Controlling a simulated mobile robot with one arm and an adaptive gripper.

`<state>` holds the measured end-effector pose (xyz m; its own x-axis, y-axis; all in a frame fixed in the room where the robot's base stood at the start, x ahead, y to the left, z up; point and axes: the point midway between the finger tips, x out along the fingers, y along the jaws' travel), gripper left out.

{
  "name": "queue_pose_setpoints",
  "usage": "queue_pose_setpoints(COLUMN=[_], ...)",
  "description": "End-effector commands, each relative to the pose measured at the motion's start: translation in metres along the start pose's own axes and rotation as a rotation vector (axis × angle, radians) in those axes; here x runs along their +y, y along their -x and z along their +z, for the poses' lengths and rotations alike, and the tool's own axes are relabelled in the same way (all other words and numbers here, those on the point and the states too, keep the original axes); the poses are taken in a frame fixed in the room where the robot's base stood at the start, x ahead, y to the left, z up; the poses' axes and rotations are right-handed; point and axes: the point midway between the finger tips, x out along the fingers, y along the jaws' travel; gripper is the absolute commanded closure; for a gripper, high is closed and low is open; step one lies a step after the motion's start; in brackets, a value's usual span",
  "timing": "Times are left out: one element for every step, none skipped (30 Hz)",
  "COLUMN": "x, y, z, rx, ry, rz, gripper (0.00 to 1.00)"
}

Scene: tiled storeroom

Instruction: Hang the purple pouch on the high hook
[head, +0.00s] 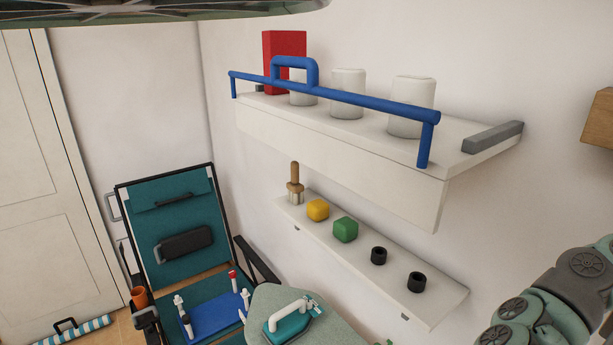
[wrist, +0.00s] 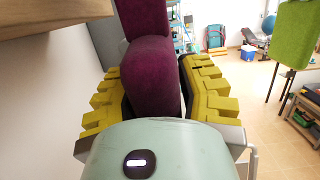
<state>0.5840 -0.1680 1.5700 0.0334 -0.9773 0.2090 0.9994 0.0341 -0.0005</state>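The purple pouch (wrist: 152,82) shows in the wrist view as a dark purple, rounded, upright shape. My gripper (wrist: 157,88) has its yellow ridged fingers on both sides of the pouch, with the dark pads against it. The pouch stretches up past the top edge of the view. In the head view neither the pouch nor my gripper shows. I cannot make out the high hook in either view.
A wooden edge (wrist: 50,14) is close at the upper left of the wrist view. A wooden block (head: 599,118) is at the head view's right edge. A white wall shelf (head: 340,150) with a blue rail (head: 385,100) hangs above a lower shelf (head: 440,300).

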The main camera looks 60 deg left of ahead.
Motion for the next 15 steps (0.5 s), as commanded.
queue_pose_setpoints(x=[0.0,0.0,0.0,0.0,0.0,0.0,0.0,0.0,0.0,0.0,0.0,0.0001,0.0002,0.0004,0.0007], y=[0.0,0.0,0.0,0.0,0.0,0.0,0.0,0.0001,0.0001,0.0001,0.0001,0.0002,0.0006,0.0015,0.0036], z=[0.0,0.0,0.0,0.0,0.0,-0.0001,-0.0001,-0.0001,-0.0001,-0.0001,-0.0002,-0.0004,-0.0004,-0.0004,-0.0004], rx=[0.0,0.0,0.0,0.0,0.0,0.0,0.0,0.0,0.0,0.0,0.001,0.001,0.001,0.001,0.001], ry=[0.0,0.0,0.0,0.0,0.0,0.0,0.0,0.0,0.0,0.0,0.0,0.0,0.0,0.0,0.0], rz=[0.0,0.0,0.0,0.0,0.0,0.0,0.0,0.0,0.0,0.0,0.0,0.001,0.001,0.002,0.003], gripper=[0.6,0.57,0.53,0.5,0.47,0.44,0.44,0.44,0.44,0.44,0.44,0.44,0.44,0.44,0.44])
